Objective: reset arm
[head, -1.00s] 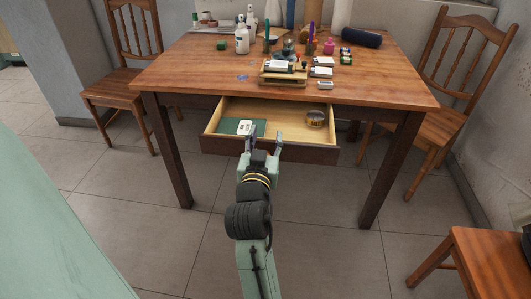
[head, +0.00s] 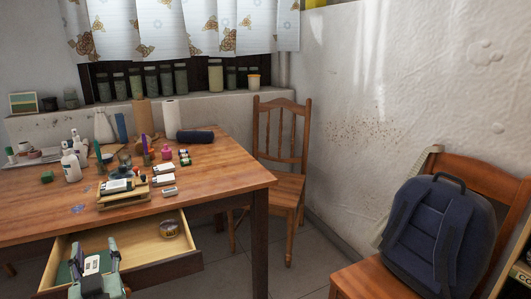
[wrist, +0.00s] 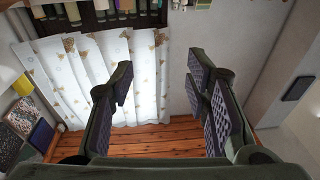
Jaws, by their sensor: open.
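My gripper (head: 95,262) is at the lower left of the head view, in front of the open drawer (head: 188,266). In the wrist view my gripper (wrist: 158,90) shows its two dark padded fingers wide apart, with nothing between them. The wrist view looks past the fingers toward a patterned curtain (wrist: 95,80) and a strip of brown wood. The rest of my arm is mostly out of the head view.
The wooden table (head: 215,178) holds bottles, small boxes and a dark roll. The drawer holds a round tin (head: 169,229) and a white item (head: 92,264). A chair (head: 290,190) stands behind right; another (head: 365,281) bears a blue backpack (head: 440,235). Floor shows between them.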

